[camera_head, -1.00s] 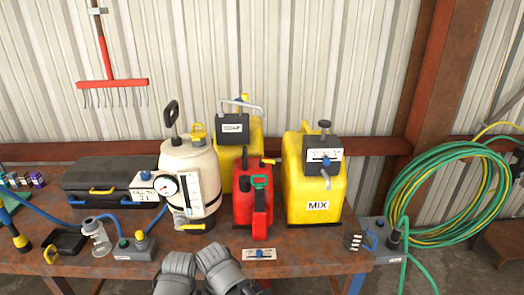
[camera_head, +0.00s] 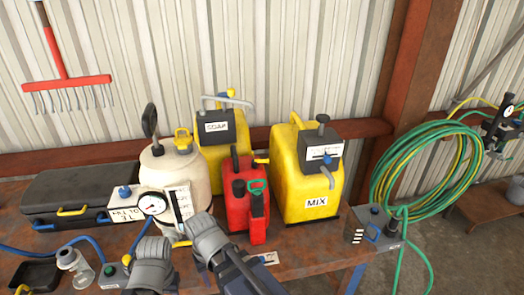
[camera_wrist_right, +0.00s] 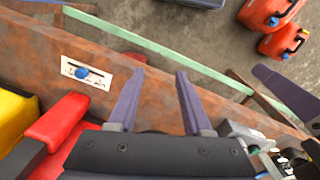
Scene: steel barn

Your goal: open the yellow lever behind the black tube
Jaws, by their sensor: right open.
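In the head view a cream tank sprayer (camera_head: 158,170) stands on the bench. A thin black tube (camera_head: 176,207) shows on the white scale panel at its front. A small patch of yellow (camera_head: 181,243) shows low on its front, partly hidden by my grey right arm; I cannot tell whether it is the lever or how it is set. My right gripper (camera_wrist_right: 158,75) is open and empty in the wrist view, near the bench's front edge, with no lever between its fingers. My left gripper is not in view; only a grey left-arm part shows at the bottom of the head view.
A red can (camera_head: 247,205) stands right of the sprayer, with yellow SOAP (camera_head: 216,158) and MIX (camera_head: 304,185) containers. A blue-knob plate (camera_wrist_right: 88,68) lies near the bench edge. A black case (camera_head: 80,190) is left; a green hose coil (camera_head: 420,175) hangs right.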

